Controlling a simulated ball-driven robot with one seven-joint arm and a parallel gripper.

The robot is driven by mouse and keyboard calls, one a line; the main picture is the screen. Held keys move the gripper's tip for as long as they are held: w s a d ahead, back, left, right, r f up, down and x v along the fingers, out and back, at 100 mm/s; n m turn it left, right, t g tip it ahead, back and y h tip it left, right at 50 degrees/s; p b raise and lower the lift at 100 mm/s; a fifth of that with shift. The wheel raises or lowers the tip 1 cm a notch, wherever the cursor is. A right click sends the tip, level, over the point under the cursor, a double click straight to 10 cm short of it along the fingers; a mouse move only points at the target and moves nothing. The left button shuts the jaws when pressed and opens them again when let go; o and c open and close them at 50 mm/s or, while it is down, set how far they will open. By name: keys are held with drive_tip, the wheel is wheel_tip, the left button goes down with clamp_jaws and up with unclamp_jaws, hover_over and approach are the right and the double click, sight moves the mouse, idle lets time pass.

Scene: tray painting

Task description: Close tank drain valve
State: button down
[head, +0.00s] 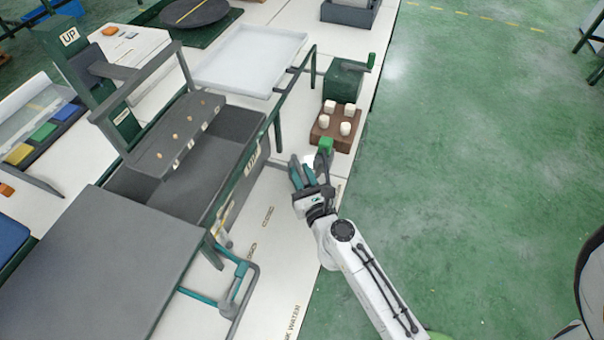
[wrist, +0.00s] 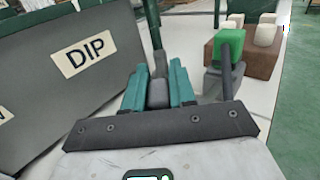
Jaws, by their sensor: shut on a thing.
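The dark grey tank (head: 215,165) stands left of my gripper, and its wall labelled DIP (wrist: 85,57) fills the left of the wrist view. My gripper (head: 298,172) is beside the tank's right side, above the white table. Its teal fingers (wrist: 158,90) are shut on a small grey piece (wrist: 157,94). I cannot tell whether this piece is part of the drain valve. A teal and grey pipe fitting (head: 238,285) with a bent handle sits at the tank's near end. I cannot make out the valve's position.
A green block on a grey base (head: 326,145) stands just right of my fingers. Behind it is a brown block with white pegs (head: 322,132) and a green box with a crank (head: 345,80). A white tray (head: 250,60) lies behind the tank. Open green floor lies right.

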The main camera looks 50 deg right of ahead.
drive_tip(key=shift+w+a+m+h, duration=0.1)
drive_tip(key=shift+a+m+h, duration=0.05)
drive_tip(key=shift+m+h, duration=0.15)
drive_tip(key=shift+w+a+f+m+g+h+b, duration=0.15)
drive_tip(key=shift+a+m+g+h+b, duration=0.1)
drive_tip(key=shift+m+g+h, duration=0.3)
drive_tip(key=shift+w+a+r+m+g+h+b, duration=0.1)
drive_tip(key=shift+w+m+g+h+b, duration=0.2)
drive_tip(key=shift+g+h, duration=0.35)
drive_tip(key=shift+w+a+f+m+g+h+b, duration=0.1)
drive_tip(key=shift+a+m+g+h+b, duration=0.15)
drive_tip(key=shift+m+g+h, duration=0.3)
drive_tip(key=shift+w+a+m+g+h+b, duration=0.25)
drive_tip(key=shift+m+g+h+b, duration=0.35)
drive_tip(key=shift+m+g+h, duration=0.25)
drive_tip(key=shift+r, duration=0.2)
drive_tip(key=c, duration=1)
unclamp_jaws()
drive_tip(key=shift+f, duration=0.1)
